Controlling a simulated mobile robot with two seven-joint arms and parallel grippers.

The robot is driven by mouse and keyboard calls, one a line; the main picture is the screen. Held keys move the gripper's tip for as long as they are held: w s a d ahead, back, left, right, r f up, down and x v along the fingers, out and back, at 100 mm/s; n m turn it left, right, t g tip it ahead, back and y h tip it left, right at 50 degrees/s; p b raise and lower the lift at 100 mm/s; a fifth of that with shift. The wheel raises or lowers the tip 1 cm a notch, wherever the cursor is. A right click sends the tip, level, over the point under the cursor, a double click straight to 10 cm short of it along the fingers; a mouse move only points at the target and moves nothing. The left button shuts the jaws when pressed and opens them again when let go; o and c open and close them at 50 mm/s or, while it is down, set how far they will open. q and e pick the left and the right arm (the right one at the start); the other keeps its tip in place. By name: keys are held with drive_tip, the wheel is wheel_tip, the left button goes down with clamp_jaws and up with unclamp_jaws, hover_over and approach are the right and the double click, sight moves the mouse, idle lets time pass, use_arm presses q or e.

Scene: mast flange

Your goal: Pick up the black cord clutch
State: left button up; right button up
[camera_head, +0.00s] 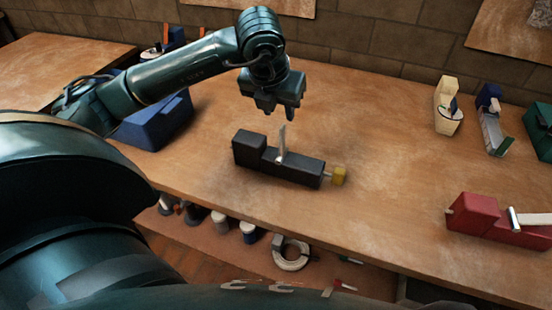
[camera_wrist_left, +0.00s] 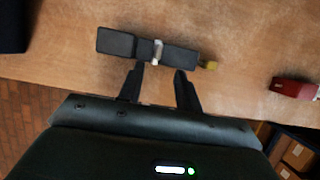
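The black cord clutch (camera_head: 296,168) lies on the wooden bench in the middle of the head view. It is a stepped dark block with a pale upright lever (camera_head: 282,143) and a yellow end piece (camera_head: 339,176). It also shows across the upper part of the left wrist view (camera_wrist_left: 116,43). My left gripper (camera_head: 268,112) is above the clutch, pointing down, open and empty. In the left wrist view its two fingers (camera_wrist_left: 159,70) are apart, with the pale lever between their lines. I see no contact with the clutch. My right gripper is not in view.
A similar red device (camera_head: 475,213) lies at the right on the bench (camera_head: 390,200). A blue box (camera_head: 155,125) stands at the left, beneath my arm. Cream (camera_head: 446,107), blue-grey (camera_head: 494,132) and green items stand at the back right. A lower shelf holds several small things.

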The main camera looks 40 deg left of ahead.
sight(282, 126)
use_arm(q)
drive_tip(key=x, duration=0.3)
drive_tip(key=shift+w+f, duration=0.1)
drive_tip(key=shift+f, duration=0.15)
drive_tip(key=shift+p+x, duration=0.85)
drive_tip(key=shift+x, duration=1.9)
drive_tip(key=shift+a, duration=0.1)
drive_tip(key=shift+c, duration=0.2)
clamp_jaws()
drive_tip(key=shift+w+r, duration=0.1)
